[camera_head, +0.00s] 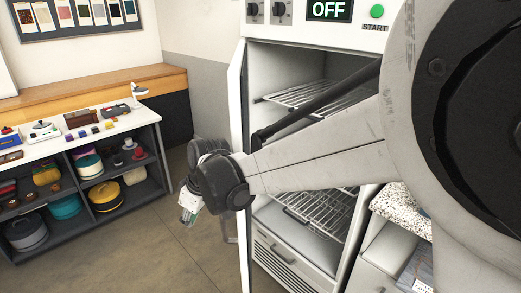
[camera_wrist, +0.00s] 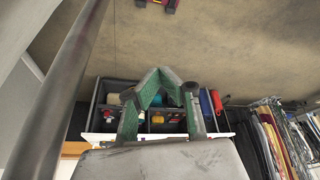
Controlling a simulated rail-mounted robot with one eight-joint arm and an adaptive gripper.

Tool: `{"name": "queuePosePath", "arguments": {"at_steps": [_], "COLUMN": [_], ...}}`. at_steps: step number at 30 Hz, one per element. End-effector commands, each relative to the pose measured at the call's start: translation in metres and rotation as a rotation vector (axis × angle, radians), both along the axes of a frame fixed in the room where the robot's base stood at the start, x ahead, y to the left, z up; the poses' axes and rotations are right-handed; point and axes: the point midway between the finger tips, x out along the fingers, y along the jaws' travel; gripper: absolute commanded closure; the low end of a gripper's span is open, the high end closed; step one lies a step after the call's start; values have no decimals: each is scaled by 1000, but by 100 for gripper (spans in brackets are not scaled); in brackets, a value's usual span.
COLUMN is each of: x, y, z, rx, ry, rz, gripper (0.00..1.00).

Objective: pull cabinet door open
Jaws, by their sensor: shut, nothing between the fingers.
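The tall white cabinet (camera_head: 285,62) stands in the middle of the head view, its inside with wire racks (camera_head: 318,208) in sight. Its door (camera_head: 240,120) stands open, swung out on the left and seen nearly edge-on. A grey handle (camera_head: 230,228) shows low on the door's outer side, partly hidden by my wrist. My gripper (camera_head: 188,208) is left of the door, outside it. In the wrist view my green fingers (camera_wrist: 160,73) meet at the tips with nothing between them. A long grey bar (camera_wrist: 60,85), perhaps the handle, runs along the left, apart from the fingers.
A shelf unit (camera_head: 82,152) with hats and small items stands at the left. A speckled-top counter (camera_head: 402,208) is right of the cabinet. Hanging garments (camera_wrist: 275,140) show at the right in the wrist view. The floor (camera_head: 165,245) between shelf unit and cabinet is clear.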

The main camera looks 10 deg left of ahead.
Motion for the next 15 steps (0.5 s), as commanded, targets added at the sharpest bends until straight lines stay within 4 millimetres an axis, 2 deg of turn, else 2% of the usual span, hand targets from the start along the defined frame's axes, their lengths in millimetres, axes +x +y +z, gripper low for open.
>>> {"name": "queuePosePath", "arguments": {"at_steps": [1, 15], "x": [13, 15], "y": [2, 33], "z": [-10, -86], "rx": [1, -2], "ry": [-13, -8], "rz": [-7, -1], "gripper": [100, 100]}}
